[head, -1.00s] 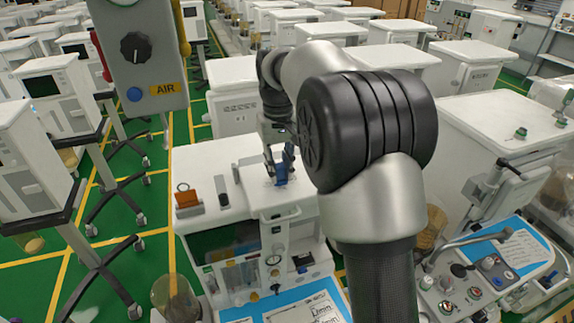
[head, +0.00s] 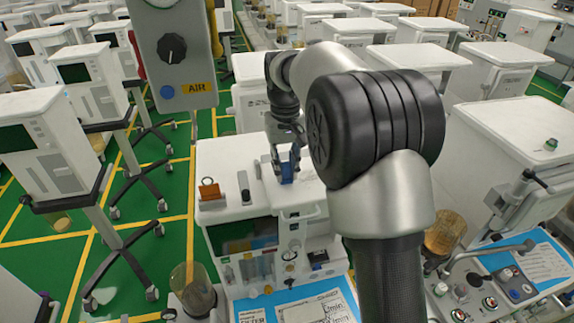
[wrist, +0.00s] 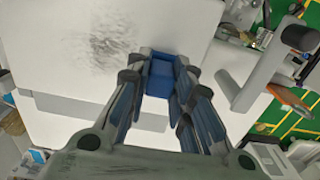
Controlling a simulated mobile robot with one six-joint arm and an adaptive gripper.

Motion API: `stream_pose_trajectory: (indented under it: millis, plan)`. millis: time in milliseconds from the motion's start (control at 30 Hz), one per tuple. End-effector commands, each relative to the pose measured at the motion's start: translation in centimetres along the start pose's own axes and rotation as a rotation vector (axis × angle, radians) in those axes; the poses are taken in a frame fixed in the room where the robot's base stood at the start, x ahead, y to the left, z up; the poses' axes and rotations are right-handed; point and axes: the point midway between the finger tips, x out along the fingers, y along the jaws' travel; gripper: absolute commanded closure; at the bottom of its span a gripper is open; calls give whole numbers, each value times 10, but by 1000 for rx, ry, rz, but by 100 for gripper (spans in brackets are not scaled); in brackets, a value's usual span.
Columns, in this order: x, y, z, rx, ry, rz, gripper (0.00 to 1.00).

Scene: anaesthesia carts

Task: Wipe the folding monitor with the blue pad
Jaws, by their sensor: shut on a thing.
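My gripper (head: 286,168) is shut on the blue pad (head: 287,174), over the white top of the nearest cart (head: 235,205). In the wrist view the blue pad (wrist: 160,77) sits between the fingertips. A grey smudge (wrist: 105,38) marks a broad white surface (wrist: 60,75) beside and beyond the pad. I cannot tell for sure whether this surface is the folding monitor, or whether the pad touches it. A dark screen (head: 242,235) shows on the cart's front, below its top. My arm hides the cart's right part in the head view.
An orange item (head: 209,189) and a small black item (head: 244,188) stand on the cart's top left. A grey AIR panel (head: 172,60) hangs at the upper left. Other carts crowd the back and right.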

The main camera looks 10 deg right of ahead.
Motion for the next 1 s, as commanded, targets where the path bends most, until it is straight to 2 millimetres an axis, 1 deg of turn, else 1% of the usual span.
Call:
stream_pose_trajectory:
  millis: [400,667,1000]
  plan:
    - [-1,34,0,3,0,1,98]
    - [-1,43,0,1,1,1,98]
    - [1,72,0,3,0,1,98]
